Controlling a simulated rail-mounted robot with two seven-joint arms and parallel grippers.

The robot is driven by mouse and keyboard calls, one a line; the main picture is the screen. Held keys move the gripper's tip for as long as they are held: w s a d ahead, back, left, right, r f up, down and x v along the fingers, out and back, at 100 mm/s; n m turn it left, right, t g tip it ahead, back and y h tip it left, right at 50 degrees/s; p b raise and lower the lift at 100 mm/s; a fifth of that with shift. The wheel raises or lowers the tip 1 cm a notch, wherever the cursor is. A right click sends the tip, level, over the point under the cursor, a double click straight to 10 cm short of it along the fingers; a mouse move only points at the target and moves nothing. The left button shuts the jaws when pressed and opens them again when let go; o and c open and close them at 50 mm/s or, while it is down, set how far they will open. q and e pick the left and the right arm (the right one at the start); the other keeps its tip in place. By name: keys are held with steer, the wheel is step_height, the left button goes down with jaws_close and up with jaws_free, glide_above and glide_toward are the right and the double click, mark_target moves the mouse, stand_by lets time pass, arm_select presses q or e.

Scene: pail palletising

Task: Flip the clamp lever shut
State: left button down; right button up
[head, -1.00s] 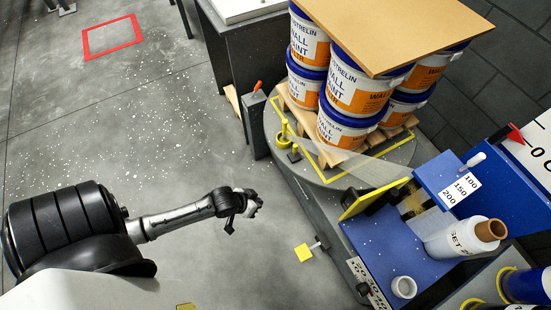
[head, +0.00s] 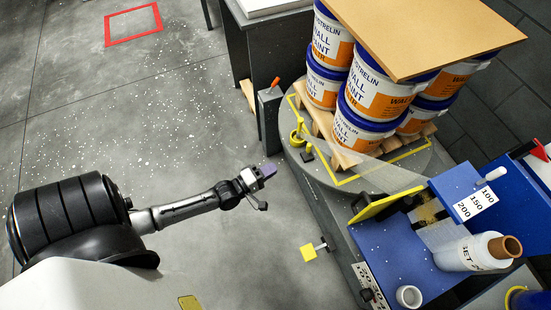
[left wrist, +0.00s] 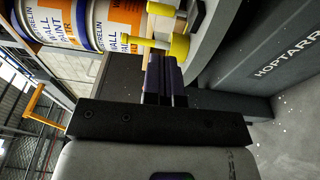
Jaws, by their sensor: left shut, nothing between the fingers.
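A yellow clamp (head: 297,136) with an upright post stands at the left edge of the round turntable (head: 331,178); I take its yellow bar to be the lever. In the left wrist view a yellow bar (left wrist: 145,42) ends in a thick yellow cylinder (left wrist: 180,46), just past my fingertips. My left gripper (head: 270,170) is shut and empty, left of and below the clamp in the head view, pointing toward the turntable. Its dark fingers also show in the left wrist view (left wrist: 164,62). Whether they touch the yellow part I cannot tell. My right gripper is out of view.
Paint pails (head: 368,85) stand stacked on a pallet (head: 338,150) under a brown board (head: 415,35). A clear film stretches from the blue wrapping unit (head: 395,240) toward the clamp. A grey post (head: 270,120) with an orange handle stands nearby.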

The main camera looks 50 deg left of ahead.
mark_target(307, 149)
arm_select(q)
steer(key=w+b, duration=0.1)
steer(key=w, duration=0.2)
steer(key=w+b, duration=0.1)
steer(key=w, duration=0.3)
steer(key=w+b, duration=0.2)
steer(key=w, duration=0.1)
steer(key=shift+w+d, duration=0.15)
steer(key=shift+d, duration=0.25)
steer(key=shift+w+d+r+b, duration=0.1)
steer(key=shift+w+b, duration=0.1)
steer(key=shift+w, duration=0.25)
steer(key=shift+w+r+b, duration=0.1)
steer(key=shift+w+b, duration=0.05)
steer(key=shift+w, duration=0.3)
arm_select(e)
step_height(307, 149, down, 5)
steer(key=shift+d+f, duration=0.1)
